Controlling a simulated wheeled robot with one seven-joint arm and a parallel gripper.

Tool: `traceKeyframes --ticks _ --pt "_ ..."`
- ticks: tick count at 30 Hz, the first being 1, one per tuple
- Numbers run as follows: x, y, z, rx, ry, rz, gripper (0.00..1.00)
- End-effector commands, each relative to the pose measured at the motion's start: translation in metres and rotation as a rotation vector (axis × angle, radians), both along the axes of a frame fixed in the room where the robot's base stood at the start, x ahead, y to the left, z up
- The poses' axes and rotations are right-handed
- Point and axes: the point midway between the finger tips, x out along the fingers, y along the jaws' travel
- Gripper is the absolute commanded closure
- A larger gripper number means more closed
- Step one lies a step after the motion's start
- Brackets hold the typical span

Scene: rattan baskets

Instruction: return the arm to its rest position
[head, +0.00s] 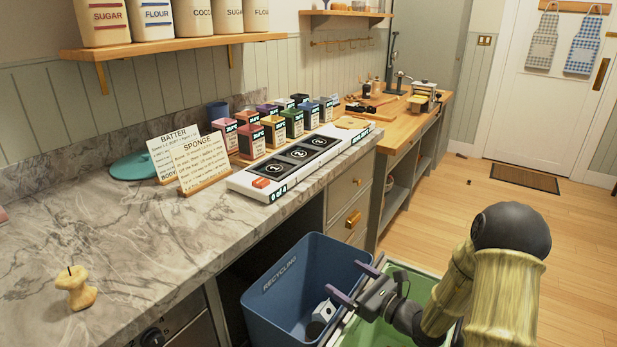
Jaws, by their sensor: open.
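My gripper (356,283) is in the head view at the lower middle, open, with its two purple-grey fingers apart and nothing between them. It is over the right side of the blue recycling bin (262,302), near the green bin (438,292). My arm (487,285), with striped yellowish links and a dark round joint, comes in from the lower right and bends down to the gripper. A small white and grey item (323,311) lies inside the blue bin, below the gripper.
A marble counter (120,228) runs along the left. It holds an apple core (76,289), recipe cards (206,166), a white device with round pads (300,157) and several coloured boxes. A wooden counter (403,125) stands farther back. The wooden floor (485,203) at right is mostly clear.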

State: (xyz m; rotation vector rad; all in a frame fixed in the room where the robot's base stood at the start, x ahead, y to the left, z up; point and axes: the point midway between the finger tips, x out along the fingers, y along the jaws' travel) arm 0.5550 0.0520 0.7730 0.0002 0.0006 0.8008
Motion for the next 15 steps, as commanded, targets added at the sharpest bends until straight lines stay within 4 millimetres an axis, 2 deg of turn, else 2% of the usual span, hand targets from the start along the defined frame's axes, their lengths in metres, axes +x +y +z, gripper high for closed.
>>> traceKeyframes --ticks 5,15 --pt "0.0 0.0 0.034 0.0 0.0 0.0 0.1" --pt "0.0 0.0 0.116 0.0 0.0 0.0 0.1"
